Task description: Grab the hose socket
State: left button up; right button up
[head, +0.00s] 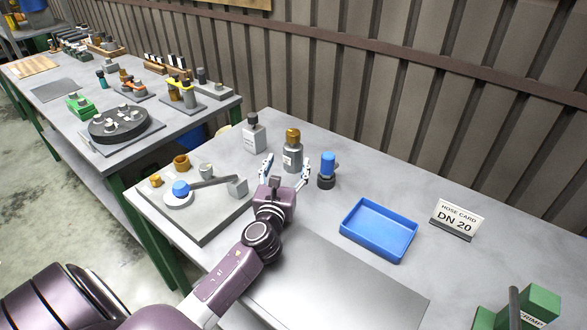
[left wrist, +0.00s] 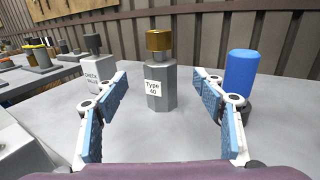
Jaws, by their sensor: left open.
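My left gripper (head: 286,170) is open and empty, its two blue-padded fingers spread wide. A grey part with a brass top and a label "Type 40" (head: 292,157) stands upright just beyond the fingers. In the left wrist view this Type 40 part (left wrist: 160,85) is centred in the gap between the fingers (left wrist: 160,100), and neither finger appears to touch it. A blue-topped part on a dark base (head: 327,168) stands to its right, partly behind the right finger in the wrist view. No label reads "hose socket", so I cannot tell which part that is. My right gripper is not in view.
A grey "Check valve" part (head: 254,133) stands to the left. A grey fixture plate (head: 205,222) holds several parts at the table's left. A blue tray (head: 378,230) and a "Hose card DN 20" sign (head: 457,220) stand to the right. The back right tabletop is clear.

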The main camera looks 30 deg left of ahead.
aim_at(293, 148)
pick_arm(q)
jog(key=shift+f+x, duration=0.1)
jog(key=shift+x, duration=1.9)
jog(key=shift+f+x, duration=0.15)
jog(key=shift+x, duration=1.8)
jog(key=shift+c, duration=0.4)
grip_shut()
jog(key=shift+r, duration=0.2)
